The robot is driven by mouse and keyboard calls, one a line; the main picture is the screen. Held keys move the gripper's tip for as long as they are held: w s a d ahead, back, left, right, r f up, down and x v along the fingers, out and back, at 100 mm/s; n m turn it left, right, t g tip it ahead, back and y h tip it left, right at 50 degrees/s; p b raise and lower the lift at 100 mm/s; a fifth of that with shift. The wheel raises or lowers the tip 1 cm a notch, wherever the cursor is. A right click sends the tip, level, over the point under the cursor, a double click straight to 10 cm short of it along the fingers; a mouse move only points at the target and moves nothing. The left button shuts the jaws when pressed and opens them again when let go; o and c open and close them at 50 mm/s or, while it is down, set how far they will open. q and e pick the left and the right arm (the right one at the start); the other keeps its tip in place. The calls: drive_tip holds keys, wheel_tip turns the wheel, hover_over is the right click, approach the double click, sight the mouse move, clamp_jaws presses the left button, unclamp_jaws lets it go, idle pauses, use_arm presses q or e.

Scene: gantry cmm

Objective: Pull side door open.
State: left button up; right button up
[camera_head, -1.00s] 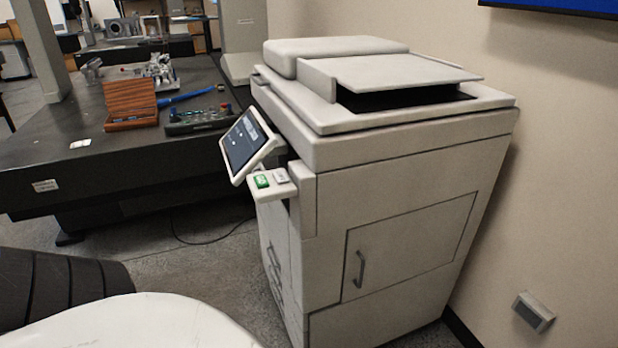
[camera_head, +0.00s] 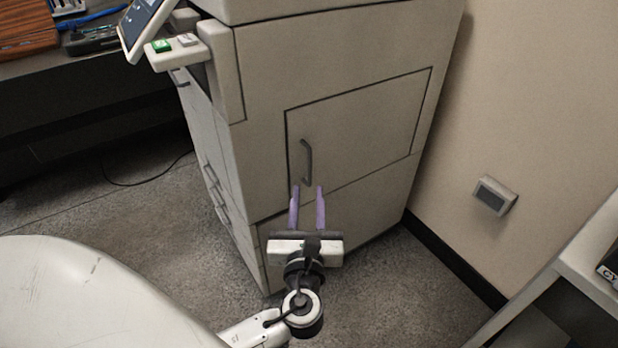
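The side door (camera_head: 365,125) is a pale rectangular panel on the side of the printer (camera_head: 330,45); it looks closed, flush in its frame. Its grey vertical handle (camera_head: 308,162) sits near the door's left edge. My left gripper (camera_head: 307,188) is in front of the printer, its two purple fingers apart and pointing up toward the handle. The fingertips show at the height of the handle's lower end, one to each side of it. I cannot tell whether they touch it. My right gripper is not in view.
A wall with a small grey box (camera_head: 494,196) stands close on the right of the printer. A white-topped table (camera_head: 594,262) is at the lower right. A control panel (camera_head: 178,50) juts out at the printer's upper left. Grey floor is clear at left.

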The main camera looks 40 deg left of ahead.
sight(309, 162)
use_arm(q)
drive_tip(key=b+x, duration=0.1)
drive_tip(key=x, duration=0.9)
drive_tip(key=shift+b, duration=0.4)
drive_tip(key=shift+c, duration=0.3)
clamp_jaws()
idle(0.6)
